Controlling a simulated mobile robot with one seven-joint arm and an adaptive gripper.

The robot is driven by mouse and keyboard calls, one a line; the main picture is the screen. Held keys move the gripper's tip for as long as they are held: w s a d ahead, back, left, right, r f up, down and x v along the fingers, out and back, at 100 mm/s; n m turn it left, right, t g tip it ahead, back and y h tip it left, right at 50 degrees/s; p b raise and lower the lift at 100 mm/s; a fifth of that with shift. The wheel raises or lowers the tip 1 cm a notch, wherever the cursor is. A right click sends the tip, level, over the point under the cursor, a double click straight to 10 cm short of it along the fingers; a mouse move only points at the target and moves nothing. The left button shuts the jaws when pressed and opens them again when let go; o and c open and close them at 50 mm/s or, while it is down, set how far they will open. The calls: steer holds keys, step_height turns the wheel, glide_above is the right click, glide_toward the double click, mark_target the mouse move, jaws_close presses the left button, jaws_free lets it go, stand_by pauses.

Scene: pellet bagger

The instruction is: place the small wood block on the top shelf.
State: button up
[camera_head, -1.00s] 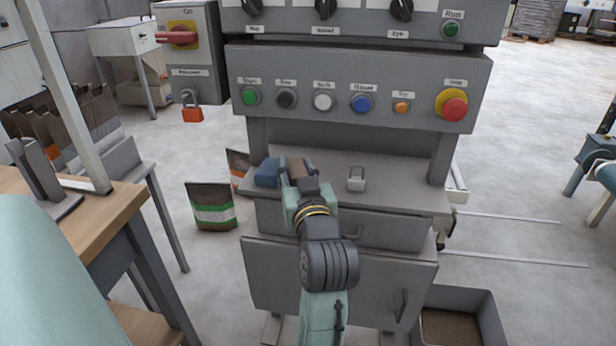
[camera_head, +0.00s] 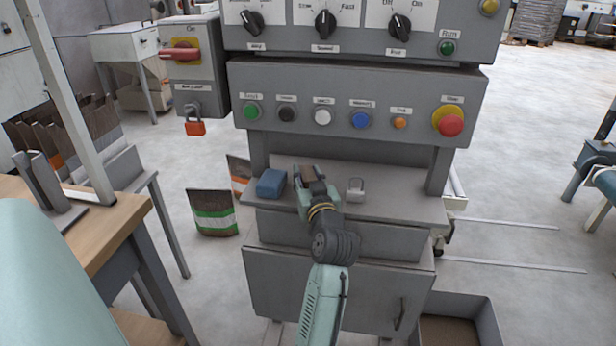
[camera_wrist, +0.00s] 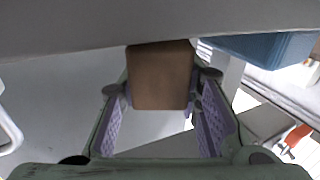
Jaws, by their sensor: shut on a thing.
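The small wood block (camera_head: 309,173) is brown. It sits between the fingertips of my gripper (camera_head: 310,181), just over the grey ledge (camera_head: 400,205) of the machine. In the wrist view the block (camera_wrist: 160,75) fills the space between the purple-padded fingers, and my gripper (camera_wrist: 160,100) is shut on it. Its far end is partly cut off by a grey edge at the top of the picture. I cannot tell from these views how high it is above the ledge. No shelf clearly marked as the top one shows.
A blue block (camera_head: 271,183) lies on the ledge just left of my gripper. A silver padlock (camera_head: 355,190) stands to its right. The button panel (camera_head: 300,90) overhangs the ledge. A red padlock (camera_head: 195,127) hangs at the left. The ledge's right part is clear.

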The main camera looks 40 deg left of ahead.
steer(key=shift+w+a+f, duration=0.1)
steer(key=shift+w+f, duration=0.05)
steer(key=shift+f, duration=0.3)
steer(key=shift+f, duration=0.1)
steer(key=o, duration=1.1)
steer(key=shift+o, duration=0.2)
